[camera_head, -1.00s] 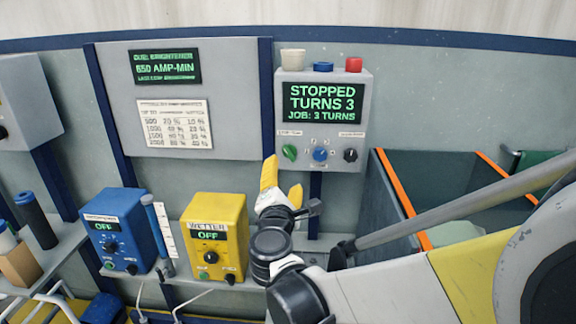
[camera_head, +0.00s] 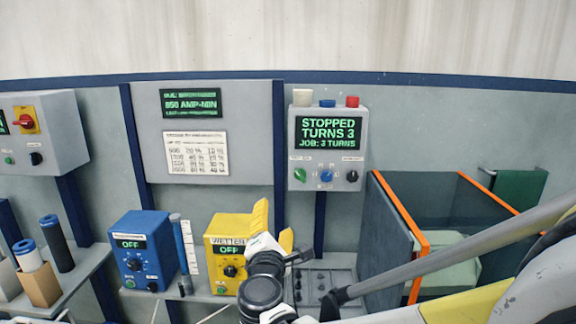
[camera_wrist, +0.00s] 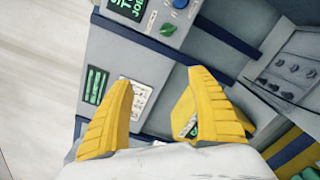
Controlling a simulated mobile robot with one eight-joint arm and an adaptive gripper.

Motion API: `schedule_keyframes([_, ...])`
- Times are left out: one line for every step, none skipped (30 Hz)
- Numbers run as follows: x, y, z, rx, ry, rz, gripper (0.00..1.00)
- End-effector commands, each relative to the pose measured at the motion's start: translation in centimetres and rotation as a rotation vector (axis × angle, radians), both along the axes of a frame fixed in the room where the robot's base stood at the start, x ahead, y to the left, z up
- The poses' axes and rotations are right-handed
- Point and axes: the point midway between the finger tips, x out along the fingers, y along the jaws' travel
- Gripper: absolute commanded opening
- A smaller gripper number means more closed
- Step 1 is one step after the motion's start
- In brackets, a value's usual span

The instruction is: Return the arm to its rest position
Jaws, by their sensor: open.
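My gripper (camera_head: 272,228) has two yellow fingers and is open and empty. In the head view it stands in front of the yellow box labelled WETTER (camera_head: 226,272), whose display reads OFF, and covers its right part. In the wrist view my gripper (camera_wrist: 165,110) shows its fingers spread apart with nothing between them. The grey control box (camera_head: 328,148) with the display STOPPED, TURNS 3, JOB: 3 TURNS hangs up and to the right of the gripper. It also shows at the top of the wrist view (camera_wrist: 158,45). My arm reaches in from the lower right.
A blue box (camera_head: 142,252) reading OFF stands left of the yellow box. A panel (camera_head: 215,145) with a screen and chart is on the wall. An orange-edged tank (camera_head: 415,240) lies right, beside my arm. A grey switch box (camera_head: 60,130) hangs left.

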Motion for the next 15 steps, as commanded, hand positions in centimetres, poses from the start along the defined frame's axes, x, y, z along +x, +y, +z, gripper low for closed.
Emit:
schedule_keyframes([-0.2,-2.0,0.1,0.055,0.024,-0.032,0.68])
schedule_keyframes([-0.3,-2.9,0.0,0.087,0.038,-0.049,0.68])
schedule_keyframes([-0.5,-4.0,-0.1,0.132,0.055,-0.07,0.68])
schedule_keyframes([-0.7,-4.9,-0.1,0.163,0.069,-0.086,0.68])
schedule_keyframes([-0.9,-5.8,-0.2,0.198,0.081,-0.103,0.68])
schedule_keyframes([-1.2,-6.9,-0.4,0.243,0.099,-0.125,0.68])
schedule_keyframes([-1.5,-7.8,-0.5,0.279,0.111,-0.144,0.68])
schedule_keyframes([-1.7,-8.7,-0.6,0.316,0.124,-0.162,0.68])
schedule_keyframes([-2.2,-9.8,-0.8,0.366,0.142,-0.187,0.68])
schedule_keyframes([-2.6,-10.8,-1.0,0.406,0.155,-0.207,0.68])
schedule_keyframes([-3.0,-11.7,-1.2,0.447,0.169,-0.228,0.68])
schedule_keyframes([-3.7,-13.0,-1.6,0.506,0.188,-0.26,0.68])
schedule_keyframes([-4.2,-13.9,-1.8,0.553,0.203,-0.284,0.68])
schedule_keyframes([-4.9,-14.9,-2.1,0.603,0.217,-0.31,0.68])
schedule_keyframes([-5.9,-16.3,-2.6,0.676,0.238,-0.349,0.68])
